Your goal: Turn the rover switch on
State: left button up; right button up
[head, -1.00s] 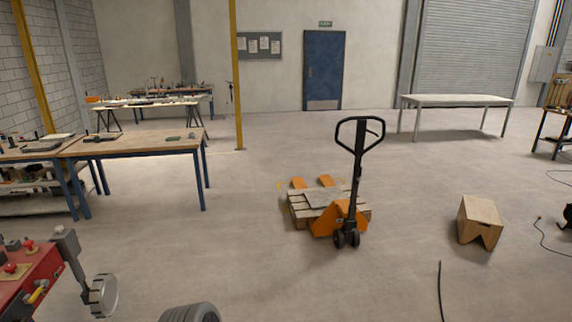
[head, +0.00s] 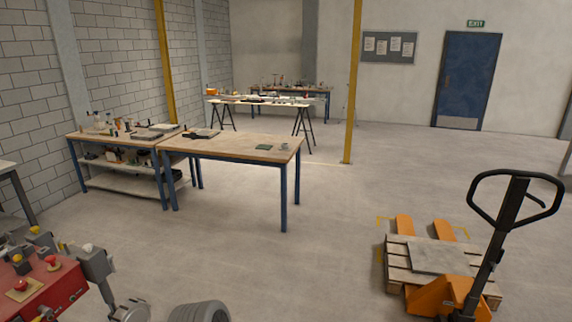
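I cannot make out a rover, its switch or a sandbed in the head view. A red machine (head: 60,290) with knobs and buttons on top is cut off at the lower left corner. I cannot tell whether it belongs to the rover. A grey bracket and round disc (head: 130,310) stand at its right side. Neither of my grippers shows in the head view.
A wooden workbench (head: 230,148) with blue legs stands mid-left, beside a shelf bench (head: 110,140). An orange pallet jack (head: 440,295) with a wooden pallet (head: 400,262) is at the lower right. A grey ribbed cylinder (head: 200,312) sits at the bottom edge. Centre floor is clear.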

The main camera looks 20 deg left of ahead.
aim_at(20, 285)
jog(key=u, duration=0.95)
jog(key=i, duration=1.1)
jog(key=u, duration=2.15)
jog(key=i, duration=1.5)
jog(key=u, duration=0.45)
